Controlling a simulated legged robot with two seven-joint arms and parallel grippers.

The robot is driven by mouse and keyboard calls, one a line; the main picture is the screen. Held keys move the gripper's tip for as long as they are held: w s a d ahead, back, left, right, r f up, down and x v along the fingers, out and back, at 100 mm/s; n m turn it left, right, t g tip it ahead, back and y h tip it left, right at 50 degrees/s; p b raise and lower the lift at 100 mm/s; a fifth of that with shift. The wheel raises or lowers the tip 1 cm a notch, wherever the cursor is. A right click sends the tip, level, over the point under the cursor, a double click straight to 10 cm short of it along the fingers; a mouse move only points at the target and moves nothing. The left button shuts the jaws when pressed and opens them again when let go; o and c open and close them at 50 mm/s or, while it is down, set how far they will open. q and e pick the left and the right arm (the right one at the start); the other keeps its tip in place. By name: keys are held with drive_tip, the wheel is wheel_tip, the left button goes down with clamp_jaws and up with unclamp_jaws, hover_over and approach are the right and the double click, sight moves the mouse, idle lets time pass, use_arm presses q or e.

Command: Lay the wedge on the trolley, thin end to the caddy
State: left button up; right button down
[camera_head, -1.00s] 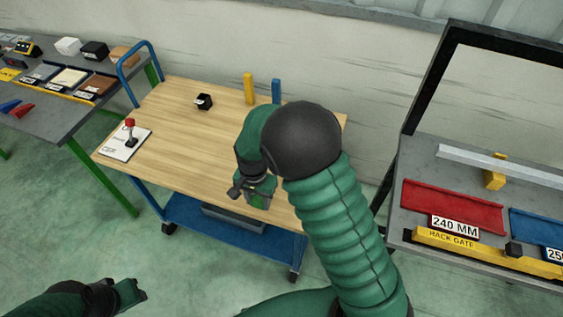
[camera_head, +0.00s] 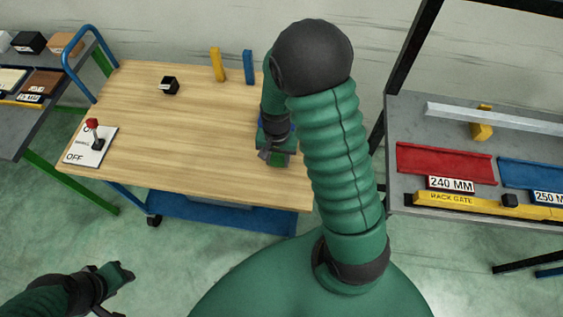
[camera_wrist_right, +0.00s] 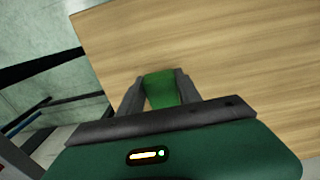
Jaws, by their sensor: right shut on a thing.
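The trolley (camera_head: 190,120) has a wooden top, a blue handle at its left end and a blue lower shelf. My right gripper (camera_head: 277,157) is over the right part of the top, near the front edge. In the right wrist view this gripper (camera_wrist_right: 158,88) is shut on a green block, which I take for the wedge (camera_wrist_right: 160,90). Its thin end cannot be made out, nor whether it touches the wood. My left gripper (camera_head: 122,275) hangs empty at the lower left, away from the trolley; its jaws are unclear. I cannot identify the caddy.
A lever on a white plate (camera_head: 85,155) sits at the trolley's left end. A small black block (camera_head: 169,86), a yellow post (camera_head: 217,65) and a blue post (camera_head: 249,67) stand at the back. A rack bench (camera_head: 400,120) is at right. The middle top is clear.

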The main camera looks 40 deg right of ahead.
sight(282, 165)
drive_tip(key=shift+s+d, duration=0.3)
drive_tip(key=shift+s, duration=0.15)
drive_tip(key=f, duration=0.3)
drive_tip(key=shift+s+f, duration=0.1)
drive_tip(key=shift+s, duration=0.1)
drive_tip(key=shift+w+d+f, duration=0.1)
drive_tip(key=shift+w+f, duration=0.05)
drive_tip(key=shift+w, duration=0.05)
drive_tip(key=c, duration=0.8)
unclamp_jaws()
drive_tip(key=shift+s+d, duration=0.1)
drive_tip(key=shift+s, duration=0.05)
drive_tip(key=shift+c, duration=0.2)
